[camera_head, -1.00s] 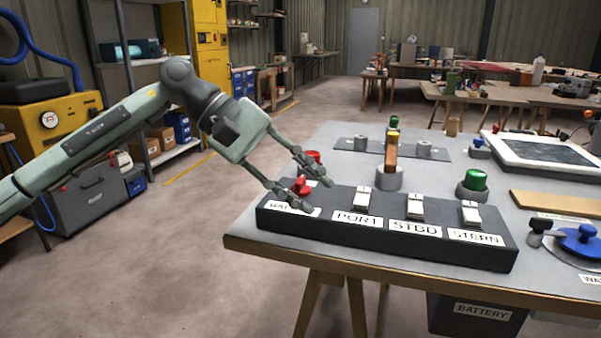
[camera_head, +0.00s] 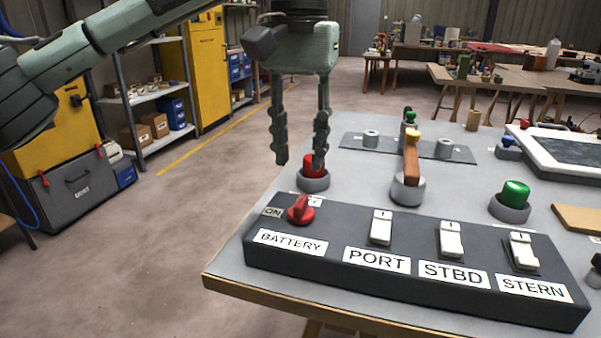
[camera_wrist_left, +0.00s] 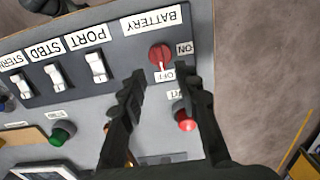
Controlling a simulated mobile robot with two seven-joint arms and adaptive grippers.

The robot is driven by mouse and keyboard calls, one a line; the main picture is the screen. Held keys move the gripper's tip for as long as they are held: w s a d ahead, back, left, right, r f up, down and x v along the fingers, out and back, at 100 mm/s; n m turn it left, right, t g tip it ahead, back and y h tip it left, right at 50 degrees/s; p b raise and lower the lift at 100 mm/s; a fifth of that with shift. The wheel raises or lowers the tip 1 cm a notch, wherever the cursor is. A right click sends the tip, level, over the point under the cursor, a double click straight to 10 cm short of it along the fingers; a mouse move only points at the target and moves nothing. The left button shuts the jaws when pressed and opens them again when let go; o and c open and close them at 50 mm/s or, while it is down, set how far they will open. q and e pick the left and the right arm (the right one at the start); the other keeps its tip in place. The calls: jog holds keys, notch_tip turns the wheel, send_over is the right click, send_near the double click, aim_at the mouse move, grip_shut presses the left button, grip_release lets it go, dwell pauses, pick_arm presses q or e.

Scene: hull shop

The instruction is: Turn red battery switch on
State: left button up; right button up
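The red battery switch (camera_head: 300,209) is a rotary knob at the left end of the dark switch panel (camera_head: 405,290), above the BATTERY label (camera_head: 290,242). An ON label (camera_head: 272,212) lies left of it. In the left wrist view the switch (camera_wrist_left: 160,55) has its pale pointer mark toward the OFF label (camera_wrist_left: 165,76). My left gripper (camera_head: 300,162) points down, open and empty, above and behind the switch, apart from it. In the left wrist view its two fingers (camera_wrist_left: 162,82) are spread, with the switch just beyond their tips. My right gripper is not in view.
A red button (camera_head: 313,166) stands behind the switch, partly covered by a finger. White rocker switches (camera_head: 381,227) line the panel to the right. An orange-brown lever (camera_head: 411,165) and a green button (camera_head: 515,193) stand behind them.

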aim_at(301, 200)
pick_arm(q)
jog(key=shift+w+f, duration=0.15)
jog(key=shift+w, duration=0.25)
jog(key=shift+f, duration=0.3)
jog(key=f, duration=0.7)
jog(key=shift+s, duration=0.25)
jog(key=shift+d+r, duration=0.1)
grip_shut()
